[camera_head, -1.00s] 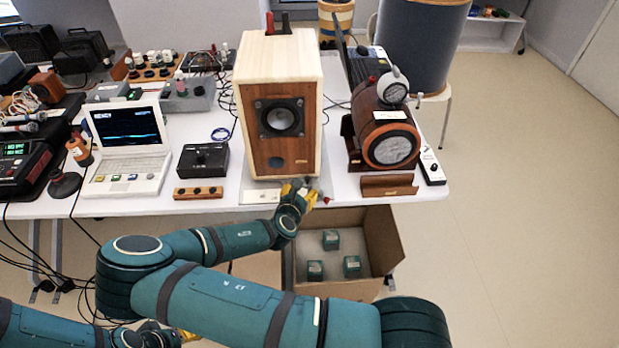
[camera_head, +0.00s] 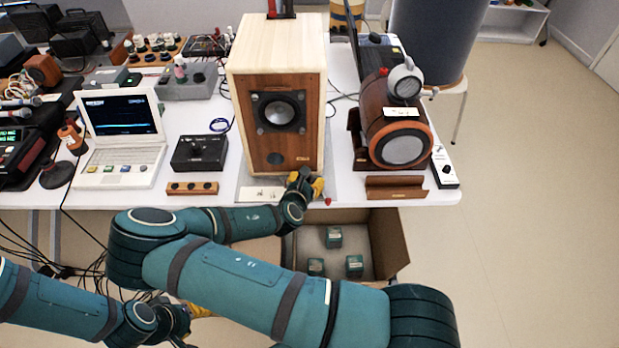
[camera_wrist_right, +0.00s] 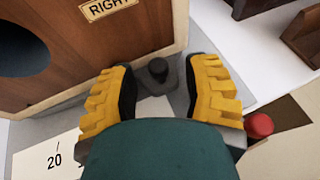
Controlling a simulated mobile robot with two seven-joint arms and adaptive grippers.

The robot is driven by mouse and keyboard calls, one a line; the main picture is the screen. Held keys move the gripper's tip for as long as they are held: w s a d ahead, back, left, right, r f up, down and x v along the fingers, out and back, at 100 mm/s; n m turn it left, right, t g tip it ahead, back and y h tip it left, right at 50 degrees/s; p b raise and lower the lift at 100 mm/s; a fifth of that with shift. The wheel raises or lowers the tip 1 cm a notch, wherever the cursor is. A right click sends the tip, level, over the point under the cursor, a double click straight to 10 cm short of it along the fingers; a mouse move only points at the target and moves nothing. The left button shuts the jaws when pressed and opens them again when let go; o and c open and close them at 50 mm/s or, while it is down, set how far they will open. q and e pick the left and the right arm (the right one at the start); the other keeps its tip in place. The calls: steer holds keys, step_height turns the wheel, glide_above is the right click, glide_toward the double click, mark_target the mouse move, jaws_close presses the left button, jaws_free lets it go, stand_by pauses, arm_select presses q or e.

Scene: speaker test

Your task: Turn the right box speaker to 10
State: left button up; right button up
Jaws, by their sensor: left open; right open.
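The wooden box speaker (camera_head: 305,149) stands on a grey plate (camera_head: 331,177) near the table's front edge. In the right wrist view its brown front (camera_wrist_right: 115,48) carries a "RIGHT" label (camera_wrist_right: 106,8). A small dark upright peg (camera_wrist_right: 158,72) rises from the grey plate by its lower edge. My right gripper (camera_head: 306,186) is open at the speaker's lower right front; in the right wrist view its yellow fingers (camera_wrist_right: 160,84) stand on either side of the peg. A white scale card (camera_wrist_right: 40,155) reads "20"; its other marks are hidden. My left gripper (camera_head: 194,310) is open, low in front of the table.
A red knob (camera_wrist_right: 259,125) lies right of the right gripper. A round-fronted wooden device (camera_head: 403,149) and a wooden holder (camera_head: 395,187) stand to the right. A black box (camera_head: 200,153) and white laptop (camera_head: 124,165) are left. An open carton (camera_head: 388,232) sits below the edge.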

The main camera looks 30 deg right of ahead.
steer(key=shift+c, duration=0.4)
jaws_close()
arm_select(q)
steer(key=shift+a, duration=0.1)
